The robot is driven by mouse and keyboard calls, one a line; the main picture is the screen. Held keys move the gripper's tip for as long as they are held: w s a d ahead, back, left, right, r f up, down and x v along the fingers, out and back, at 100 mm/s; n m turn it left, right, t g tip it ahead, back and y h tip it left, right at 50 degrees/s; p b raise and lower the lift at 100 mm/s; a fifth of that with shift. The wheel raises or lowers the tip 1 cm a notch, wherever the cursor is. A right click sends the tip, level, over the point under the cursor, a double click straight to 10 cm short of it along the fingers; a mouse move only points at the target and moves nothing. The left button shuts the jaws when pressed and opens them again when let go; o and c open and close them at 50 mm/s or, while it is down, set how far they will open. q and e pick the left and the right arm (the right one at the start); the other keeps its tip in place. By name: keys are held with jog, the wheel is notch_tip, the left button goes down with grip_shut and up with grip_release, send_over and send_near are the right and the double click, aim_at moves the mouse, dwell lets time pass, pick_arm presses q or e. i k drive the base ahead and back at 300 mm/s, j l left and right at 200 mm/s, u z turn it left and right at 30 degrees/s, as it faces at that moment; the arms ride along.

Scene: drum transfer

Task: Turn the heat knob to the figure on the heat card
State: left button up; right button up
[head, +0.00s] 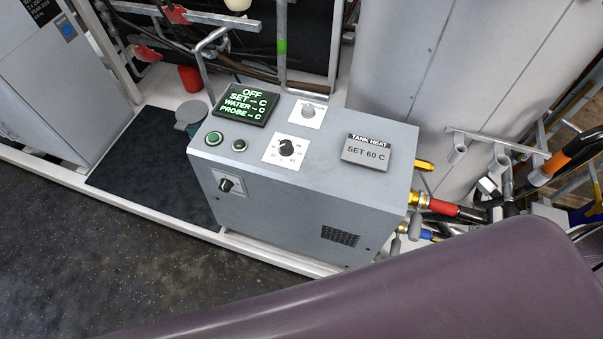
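The heat card (366,151) lies on the right of the grey heater box's top (325,178) and reads "TANK HEAT, SET 60 C". A black knob (286,147) sits on a white dial plate at the middle of the top; its figures are too small to read surely. The display (246,104) shows OFF, with dashes for SET, WATER and PROBE. A grey knob (308,110) stands on a white plate behind, and another black knob (226,184) is on the front face. Which is the heat knob is not labelled legibly. Neither gripper is in view.
A green button (214,138) and a dark button (239,145) are left of the dial. Hoses with red and blue fittings (443,208) leave the box's right side. A large purple surface fills the lower right foreground. Dark floor (110,250) is clear at left.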

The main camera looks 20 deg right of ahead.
aim_at(285, 148)
jog(key=z, duration=1.05)
jog(key=l+u, duration=0.15)
jog(key=u, duration=0.25)
jog(key=k+l+u, duration=0.1)
jog(key=u, duration=0.35)
jog(key=l+u, duration=0.15)
jog(key=u, duration=0.25)
jog(key=k+l+u, duration=0.1)
jog(key=u, duration=0.3)
jog(key=k+l, duration=0.2)
jog(key=k, duration=0.2)
